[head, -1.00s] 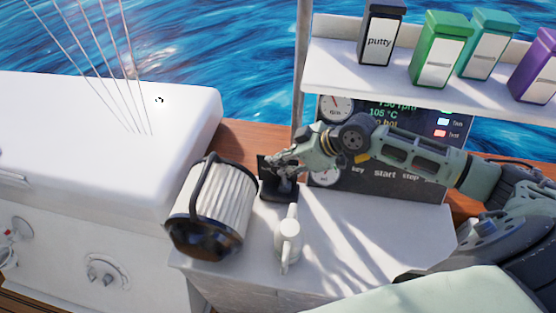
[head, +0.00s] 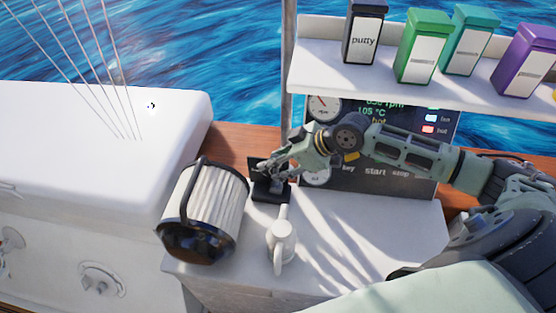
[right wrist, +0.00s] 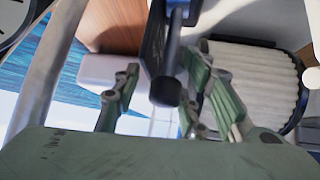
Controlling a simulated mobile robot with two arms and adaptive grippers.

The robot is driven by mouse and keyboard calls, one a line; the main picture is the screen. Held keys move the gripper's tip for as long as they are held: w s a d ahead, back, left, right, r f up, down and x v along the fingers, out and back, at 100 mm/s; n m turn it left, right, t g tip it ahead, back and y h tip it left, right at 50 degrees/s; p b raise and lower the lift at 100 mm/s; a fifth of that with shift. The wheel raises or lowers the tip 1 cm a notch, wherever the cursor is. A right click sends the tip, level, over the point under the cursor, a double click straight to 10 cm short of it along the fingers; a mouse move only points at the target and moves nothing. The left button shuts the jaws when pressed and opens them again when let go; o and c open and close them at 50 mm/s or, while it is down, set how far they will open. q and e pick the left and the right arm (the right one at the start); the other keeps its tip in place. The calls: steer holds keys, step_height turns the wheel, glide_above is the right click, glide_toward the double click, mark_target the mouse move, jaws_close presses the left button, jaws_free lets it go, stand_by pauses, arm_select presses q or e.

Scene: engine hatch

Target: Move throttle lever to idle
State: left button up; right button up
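The lever itself is mostly hidden behind my right gripper (head: 268,170) in the head view. In the right wrist view the lever (right wrist: 166,92) shows as a dark rod with a round end, between the two fingers of my right gripper (right wrist: 162,100). The fingers stand apart on either side of it, with gaps visible; firm contact cannot be made out. My left gripper is in neither view.
The pleated canister (head: 209,210) with a dark handle stands close left of the lever. An instrument panel (head: 385,178) is behind my right arm, under a shelf (head: 330,72) with several bottles. The counter's right part is clear.

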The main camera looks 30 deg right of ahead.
steer(key=v, duration=0.7)
steer(key=shift+s+d+r, duration=0.15)
steer(key=shift+s+d, duration=0.05)
stand_by(0.6)
